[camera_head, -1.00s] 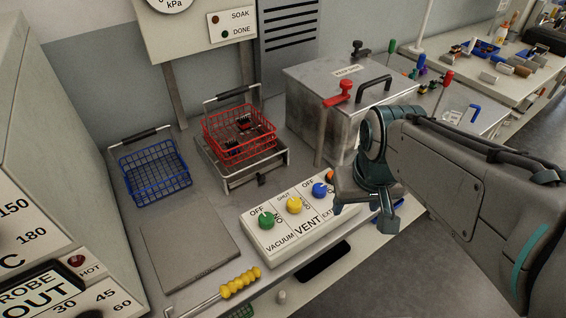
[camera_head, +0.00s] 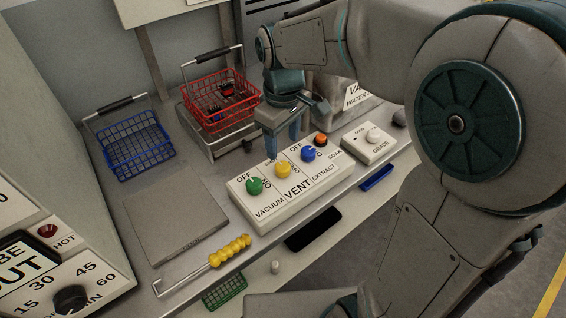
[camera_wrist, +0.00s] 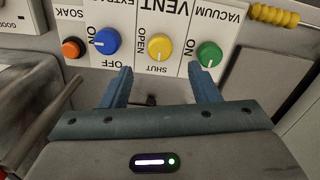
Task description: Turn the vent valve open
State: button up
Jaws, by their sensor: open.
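The vent valve is a yellow knob (camera_head: 283,169) on the white control panel (camera_head: 262,222), between a green VACUUM knob (camera_head: 254,186) and a blue EXTRACT knob (camera_head: 308,153). In the wrist view the yellow knob (camera_wrist: 160,46) shows upside-down OPEN and SHUT labels beside it. Its small pointer mark seems to face SHUT. My gripper (camera_head: 284,144) is open and empty, just behind and above the panel. In the wrist view its two fingers (camera_wrist: 160,76) spread to either side of the yellow knob's line, their tips short of the knob.
An orange SOAK button (camera_head: 321,140) sits beside the blue knob. A red basket (camera_head: 219,100) on a stand is behind left, a blue basket (camera_head: 137,148) farther left. A yellow-handled hook tool (camera_head: 230,250) lies at the front. A flat grey plate (camera_head: 175,222) is left of the panel.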

aim_at(283, 166)
notch_tip(283, 166, down, 8)
jog(key=shift+f+b, duration=0.2)
jog(key=shift+b, duration=0.1)
jog(key=c, duration=1)
